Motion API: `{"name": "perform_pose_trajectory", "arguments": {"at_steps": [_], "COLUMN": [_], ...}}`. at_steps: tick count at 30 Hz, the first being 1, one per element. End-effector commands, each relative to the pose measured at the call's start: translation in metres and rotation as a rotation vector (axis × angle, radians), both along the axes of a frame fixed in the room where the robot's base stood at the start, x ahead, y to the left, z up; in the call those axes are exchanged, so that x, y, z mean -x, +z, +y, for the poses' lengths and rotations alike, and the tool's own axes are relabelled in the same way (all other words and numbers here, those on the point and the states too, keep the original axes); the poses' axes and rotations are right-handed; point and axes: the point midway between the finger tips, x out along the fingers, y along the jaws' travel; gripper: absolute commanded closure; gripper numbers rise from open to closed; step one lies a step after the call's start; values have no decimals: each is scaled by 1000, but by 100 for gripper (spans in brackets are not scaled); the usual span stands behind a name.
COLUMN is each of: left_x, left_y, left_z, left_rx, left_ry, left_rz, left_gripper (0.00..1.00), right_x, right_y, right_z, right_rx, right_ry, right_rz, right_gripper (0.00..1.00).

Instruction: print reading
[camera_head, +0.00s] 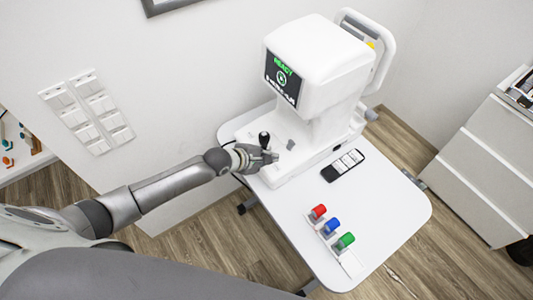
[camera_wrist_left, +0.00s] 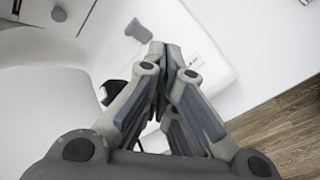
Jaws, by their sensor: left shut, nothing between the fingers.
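The white eye-test machine (camera_head: 318,62) stands on a white table (camera_head: 395,215). Its dark screen (camera_head: 283,79) shows green text that seems to read READY, a round mark and white text too small to read. A black-topped joystick (camera_head: 264,139) and a grey knob (camera_head: 290,144) stand on its base. My left gripper (camera_head: 270,157) is shut and empty at the front of the base, close by the joystick. In the left wrist view the closed fingertips (camera_wrist_left: 166,47) are just right of the grey knob (camera_wrist_left: 138,31); whether they touch the base I cannot tell. My right gripper is out of view.
A black remote-like panel with white keys (camera_head: 343,165) lies right of the machine. Red (camera_head: 318,211), blue (camera_head: 331,226) and green (camera_head: 344,242) capped items stand in a white holder near the table's front. A drawer cabinet (camera_head: 490,155) stands at right. White switches (camera_head: 88,112) are on the wall.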

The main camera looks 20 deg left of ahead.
Motion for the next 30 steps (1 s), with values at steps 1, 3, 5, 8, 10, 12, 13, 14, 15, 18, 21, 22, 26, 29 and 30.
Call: {"name": "perform_pose_trajectory", "arguments": {"at_steps": [1,3,5,8,10,12,13,14,15,18,21,22,26,29,30], "left_x": [-6,-12,-16,-21,-23,-24,-24,-24,-24,-24,-24,-24,-24,-25,-25], "left_y": [13,25,33,42,46,48,48,49,49,49,49,49,47,43,41], "left_z": [2,3,4,5,6,6,6,7,7,7,7,7,6,6,6], "left_rx": [43,105,152,210,236,251,256,258,259,260,259,260,259,258,258], "left_ry": [31,74,108,148,166,177,180,182,183,184,183,184,183,182,182], "left_rz": [10,32,49,72,82,90,92,93,94,94,94,93,93,92,92], "left_gripper": [100,100,100,100,100,100,100,100,100,100,100,100,100,100,100], "right_x": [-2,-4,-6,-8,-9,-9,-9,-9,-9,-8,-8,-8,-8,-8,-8], "right_y": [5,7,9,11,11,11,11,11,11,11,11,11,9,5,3], "right_z": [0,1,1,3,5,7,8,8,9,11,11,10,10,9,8], "right_rx": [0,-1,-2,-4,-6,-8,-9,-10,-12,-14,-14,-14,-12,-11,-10], "right_ry": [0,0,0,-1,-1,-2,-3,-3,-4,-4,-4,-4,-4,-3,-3], "right_rz": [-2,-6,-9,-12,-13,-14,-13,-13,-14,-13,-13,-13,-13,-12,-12], "right_gripper": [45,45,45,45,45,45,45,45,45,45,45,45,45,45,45]}}
